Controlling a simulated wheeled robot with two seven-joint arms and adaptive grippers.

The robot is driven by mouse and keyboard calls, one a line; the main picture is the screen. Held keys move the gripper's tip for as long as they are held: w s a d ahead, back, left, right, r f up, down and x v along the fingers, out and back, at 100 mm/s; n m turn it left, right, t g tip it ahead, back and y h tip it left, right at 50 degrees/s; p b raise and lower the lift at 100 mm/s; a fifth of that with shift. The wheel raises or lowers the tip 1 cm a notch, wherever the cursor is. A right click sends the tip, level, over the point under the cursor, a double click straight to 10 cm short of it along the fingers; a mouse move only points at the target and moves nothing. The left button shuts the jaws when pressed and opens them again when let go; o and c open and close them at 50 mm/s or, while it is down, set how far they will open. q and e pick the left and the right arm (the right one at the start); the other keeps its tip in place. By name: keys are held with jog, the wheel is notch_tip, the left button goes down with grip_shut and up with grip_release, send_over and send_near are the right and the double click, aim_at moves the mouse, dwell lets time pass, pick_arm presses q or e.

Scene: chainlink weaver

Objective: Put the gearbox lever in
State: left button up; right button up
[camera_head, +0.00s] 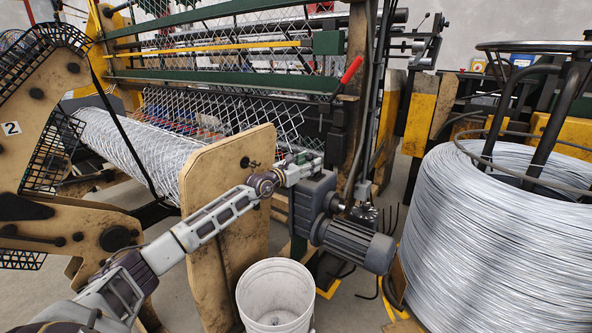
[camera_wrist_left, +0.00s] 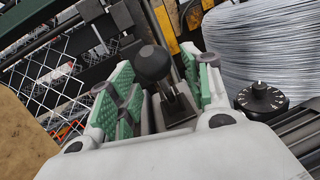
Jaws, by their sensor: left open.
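The gearbox lever (camera_wrist_left: 153,64) has a round black knob on a shaft that rises from a dark boot or slot, seen in the left wrist view. My left gripper (camera_head: 310,160) is above the grey gearbox (camera_head: 313,200) in the head view. In the wrist view its green-padded fingers (camera_wrist_left: 157,74) are open, with the knob between them and a gap visible on the right side. Contact on the left side cannot be told. The lever is hidden by the gripper in the head view. My right gripper is not in view.
A grey ribbed motor (camera_head: 355,245) is attached to the gearbox. A black dial (camera_wrist_left: 262,97) is right of the lever. A big wire coil (camera_head: 500,240) stands at right, a white bucket (camera_head: 275,295) below. A wooden panel (camera_head: 228,225) and the weaving machine's red handle (camera_head: 350,71) are close by.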

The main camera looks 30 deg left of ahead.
pick_arm(q)
jog(key=shift+s, duration=0.1)
jog(key=v, duration=1.1)
jog(key=shift+s, duration=0.3)
dwell(1.0)
jog(key=shift+a+f, duration=0.15)
jog(key=shift+f, duration=0.05)
dwell(0.6)
